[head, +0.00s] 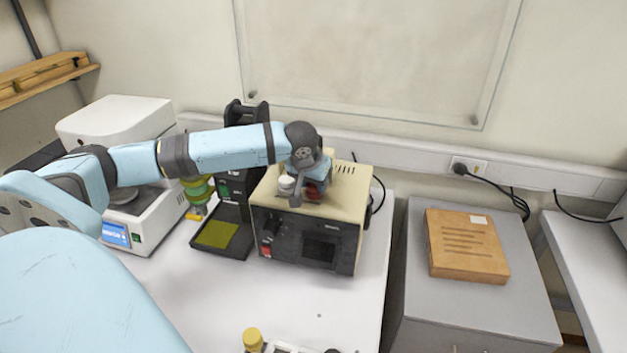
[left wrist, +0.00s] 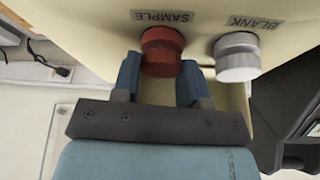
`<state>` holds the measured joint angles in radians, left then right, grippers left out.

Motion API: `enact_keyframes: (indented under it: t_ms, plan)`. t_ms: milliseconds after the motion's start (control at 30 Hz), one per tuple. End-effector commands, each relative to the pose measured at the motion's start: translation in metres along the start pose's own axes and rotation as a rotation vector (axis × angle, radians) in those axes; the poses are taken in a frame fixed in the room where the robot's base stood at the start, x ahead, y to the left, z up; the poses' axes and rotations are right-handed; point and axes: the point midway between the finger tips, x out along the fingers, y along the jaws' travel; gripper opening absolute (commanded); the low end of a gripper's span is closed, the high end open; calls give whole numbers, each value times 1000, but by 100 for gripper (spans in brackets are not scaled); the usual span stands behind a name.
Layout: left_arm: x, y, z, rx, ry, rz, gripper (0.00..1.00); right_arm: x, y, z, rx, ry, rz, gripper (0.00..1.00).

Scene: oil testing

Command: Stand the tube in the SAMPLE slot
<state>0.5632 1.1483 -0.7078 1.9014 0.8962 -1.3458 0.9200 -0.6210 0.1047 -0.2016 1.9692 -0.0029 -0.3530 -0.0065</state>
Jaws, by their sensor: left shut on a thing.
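My left gripper (head: 312,178) is over the top of the beige and black tester (head: 347,205). In the left wrist view, its two fingers (left wrist: 160,82) are on either side of a round red cap (left wrist: 161,45) and shut on it. The red cap is beside the SAMPLE label (left wrist: 164,17). Whatever is below the cap is hidden, so I cannot tell whether it is part of a tube. A white cap (left wrist: 236,55) stands beside the BLANK label (left wrist: 254,23). A yellow-capped item (head: 252,340) is cut off at the bottom of the head view. My right gripper is not in view.
A white instrument (head: 130,125) and a black stand with a yellow-green pad (head: 217,234) are left of the tester. A brown box (head: 466,245) lies on a grey cabinet (head: 485,319) at right. The white table (head: 290,300) is mostly clear in front of the tester.

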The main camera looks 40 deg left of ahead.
Motion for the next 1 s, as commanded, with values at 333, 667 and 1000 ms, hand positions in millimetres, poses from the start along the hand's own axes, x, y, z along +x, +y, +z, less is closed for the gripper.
enact_keyframes:
  t_ms: [333,667,1000]
  plan:
    - [0,0,0,0,0,0,65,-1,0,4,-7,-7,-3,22]
    - [-34,0,-1,2,4,0,65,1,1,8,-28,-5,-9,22]
    - [-103,0,-1,0,3,0,65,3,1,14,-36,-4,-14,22]
